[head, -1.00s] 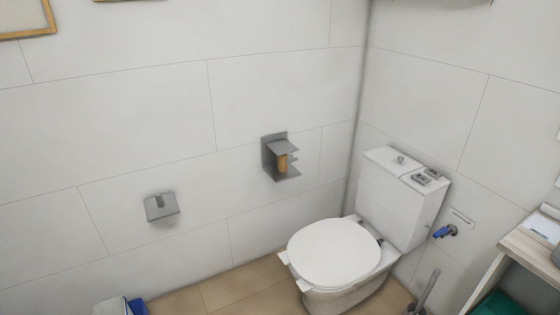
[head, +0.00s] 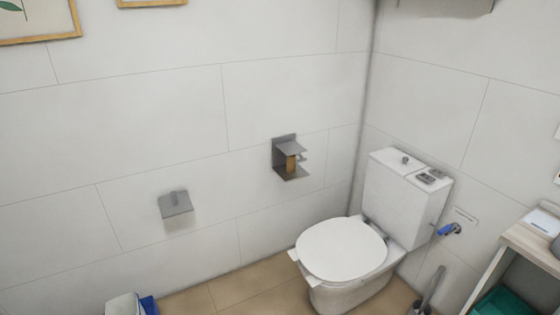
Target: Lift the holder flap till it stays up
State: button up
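A grey metal holder with a flap (head: 176,205) is fixed to the tiled wall, left of the toilet. Its flap hangs down, tilted out from the wall. My gripper is not in view.
A white toilet (head: 342,250) with its lid shut stands in the corner. A brush (head: 430,290) is beside it. A wooden-topped stand (head: 530,245) is at the right edge. A white and blue bin (head: 125,305) is at bottom left. The wall around the left holder is clear.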

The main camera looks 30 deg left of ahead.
aim_at(292, 148)
jog(key=u, duration=0.9)
jog(key=k, duration=1)
jog(key=i, duration=0.85)
jog(key=u, duration=0.05)
